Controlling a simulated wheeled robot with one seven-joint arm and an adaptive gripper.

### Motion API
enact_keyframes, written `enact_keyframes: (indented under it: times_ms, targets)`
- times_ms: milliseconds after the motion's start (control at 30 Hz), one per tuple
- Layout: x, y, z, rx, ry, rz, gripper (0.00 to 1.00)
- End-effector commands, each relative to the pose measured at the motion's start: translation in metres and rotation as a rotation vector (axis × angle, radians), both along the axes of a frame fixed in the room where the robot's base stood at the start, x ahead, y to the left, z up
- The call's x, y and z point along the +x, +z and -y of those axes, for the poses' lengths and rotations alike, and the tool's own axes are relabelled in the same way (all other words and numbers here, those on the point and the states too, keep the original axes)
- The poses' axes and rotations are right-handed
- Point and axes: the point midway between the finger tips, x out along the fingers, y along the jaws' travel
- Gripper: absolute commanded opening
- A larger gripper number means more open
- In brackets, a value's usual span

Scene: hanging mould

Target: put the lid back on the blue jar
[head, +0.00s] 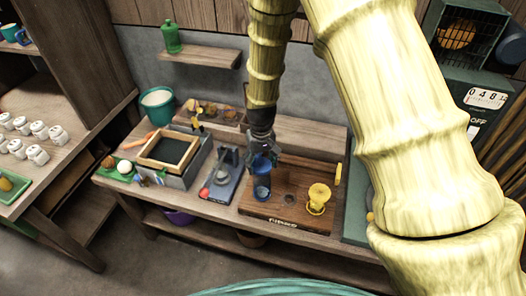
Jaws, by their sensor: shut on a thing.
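My gripper (262,149) points down over the left part of a wooden board (287,208) on the workbench, seen in the head view. It is shut on a small blue piece (261,164), which looks like the lid; the fingers and the small size hide its exact shape. The blue jar (262,189) stands on the board directly below it. I cannot tell whether the lid touches the jar or hangs just above it.
A yellow vessel (318,199) stands on the board to the right. A grey tool with a red knob (221,175) and a wooden-framed box (168,152) are to the left. A green bottle (171,37) stands on the wall shelf (203,58).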

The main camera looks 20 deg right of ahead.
Motion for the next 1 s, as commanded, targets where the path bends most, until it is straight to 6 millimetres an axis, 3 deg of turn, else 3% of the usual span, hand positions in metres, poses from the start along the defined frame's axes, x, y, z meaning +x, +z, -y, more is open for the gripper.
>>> enact_keyframes:
  times_ms: [100,467,1000]
  targets:
    - [0.000,0.007,0.002,-0.001,0.007,-0.002,0.53]
    - [0.000,-0.001,0.003,-0.001,0.013,0.001,0.53]
    - [0.000,-0.039,0.003,-0.002,0.013,0.000,0.53]
